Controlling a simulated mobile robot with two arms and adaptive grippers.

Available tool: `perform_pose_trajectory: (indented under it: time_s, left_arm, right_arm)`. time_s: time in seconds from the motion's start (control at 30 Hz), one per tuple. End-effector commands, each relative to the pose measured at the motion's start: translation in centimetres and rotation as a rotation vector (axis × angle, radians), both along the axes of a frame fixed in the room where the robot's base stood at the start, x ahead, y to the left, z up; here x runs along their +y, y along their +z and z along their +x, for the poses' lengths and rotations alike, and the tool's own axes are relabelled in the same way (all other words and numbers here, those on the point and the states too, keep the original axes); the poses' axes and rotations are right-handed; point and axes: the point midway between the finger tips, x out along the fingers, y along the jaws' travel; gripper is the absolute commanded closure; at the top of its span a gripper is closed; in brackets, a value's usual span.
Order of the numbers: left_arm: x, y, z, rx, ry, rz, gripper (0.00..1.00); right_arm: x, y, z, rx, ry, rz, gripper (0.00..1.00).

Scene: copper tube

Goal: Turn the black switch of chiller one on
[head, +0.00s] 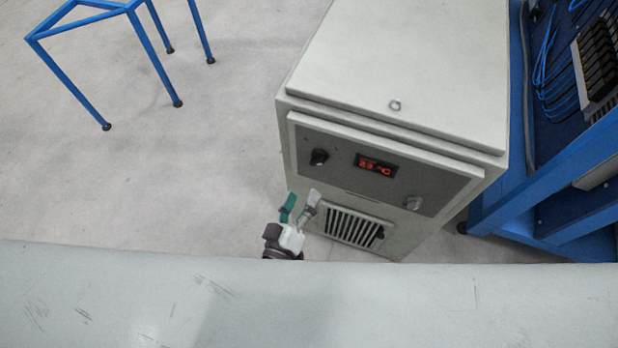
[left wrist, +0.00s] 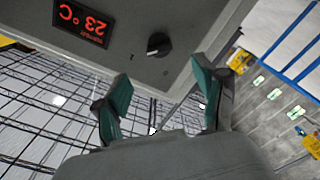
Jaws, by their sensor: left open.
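The chiller (head: 400,60) is a light grey box with a red-lit temperature display (head: 375,165) on its front panel. The black switch (head: 319,157) is a round knob left of the display. In the left wrist view the black switch (left wrist: 158,44) is on the panel beyond my fingertips, beside the display (left wrist: 80,22). My left gripper (head: 298,207) is in front of the panel, just below the black switch in the head view. It is open and empty, its green-padded fingers (left wrist: 163,95) apart and not around the switch. My right gripper is not in view.
A silver knob (head: 413,203) is at the panel's right, with a vent grille (head: 350,228) below. A blue rack with cables (head: 560,190) stands close on the right. A blue frame (head: 130,30) stands upper left. The floor left of the chiller is clear.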

Motion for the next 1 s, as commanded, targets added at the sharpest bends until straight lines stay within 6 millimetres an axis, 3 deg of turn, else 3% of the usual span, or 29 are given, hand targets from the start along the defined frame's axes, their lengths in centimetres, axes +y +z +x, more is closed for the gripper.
perform_pose_trajectory:
  time_s: [0.23,0.83,0.93,1.0]
  left_arm:
    - [0.8,0.0,-2.4,-0.001,-0.001,0.001,0.29]
    - [0.8,0.0,-2.6,0.0,-0.001,0.001,0.29]
    - [0.9,-1.2,-2.7,0.023,-0.006,0.027,0.29]
    - [1.2,-3.6,-3.0,0.069,-0.018,0.079,0.29]
  right_arm:
    - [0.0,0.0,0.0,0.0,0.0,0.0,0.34]
    - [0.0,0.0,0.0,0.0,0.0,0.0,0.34]
    - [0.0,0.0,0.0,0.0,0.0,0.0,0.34]
    - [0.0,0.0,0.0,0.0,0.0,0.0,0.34]
